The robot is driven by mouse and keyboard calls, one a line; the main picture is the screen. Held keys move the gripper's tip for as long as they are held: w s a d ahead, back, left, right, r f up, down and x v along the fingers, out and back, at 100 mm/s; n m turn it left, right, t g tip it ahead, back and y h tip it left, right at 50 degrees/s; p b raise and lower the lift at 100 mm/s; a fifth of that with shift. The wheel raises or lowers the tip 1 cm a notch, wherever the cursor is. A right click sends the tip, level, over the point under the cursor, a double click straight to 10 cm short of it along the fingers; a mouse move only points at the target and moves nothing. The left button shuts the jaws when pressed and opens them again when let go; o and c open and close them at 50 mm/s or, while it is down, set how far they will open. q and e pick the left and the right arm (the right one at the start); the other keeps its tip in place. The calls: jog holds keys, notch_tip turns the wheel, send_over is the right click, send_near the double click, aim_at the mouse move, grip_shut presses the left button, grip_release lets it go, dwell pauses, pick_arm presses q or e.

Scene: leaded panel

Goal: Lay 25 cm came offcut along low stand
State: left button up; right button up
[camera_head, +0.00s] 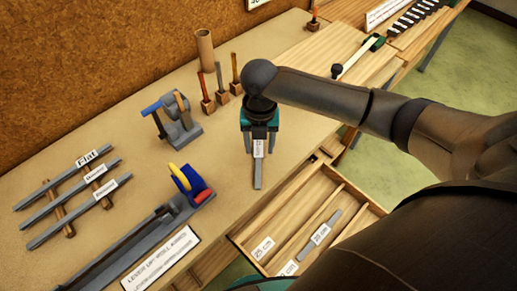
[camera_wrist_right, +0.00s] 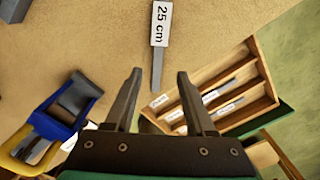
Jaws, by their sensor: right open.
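The 25 cm came offcut, a thin grey strip with a white label (camera_head: 258,173), lies on the tan bench top. In the wrist view the offcut (camera_wrist_right: 157,70) reads "25 cm" and runs from the top edge down between the fingertips. My right gripper (camera_head: 260,130) is open over the far part of the strip; its fingers (camera_wrist_right: 159,72) stand apart, one on each side, with gaps. A low stand of two wooden bars (camera_head: 68,228) at the left carries several labelled grey strips, one marked "Flat". My left gripper is not in view.
An open wooden drawer (camera_head: 362,222) with labelled compartments holds another grey strip (camera_head: 319,236). A grey lever device with blue and yellow parts (camera_head: 120,254) stands at the front left.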

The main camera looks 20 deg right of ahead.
aim_at(259, 163)
jog(key=shift+a+f+b, duration=0.15)
jog(key=shift+f+b, duration=0.3)
jog(key=shift+f, duration=3.1)
jog(key=shift+c, duration=0.3)
grip_shut()
jog(key=shift+w, duration=0.1)
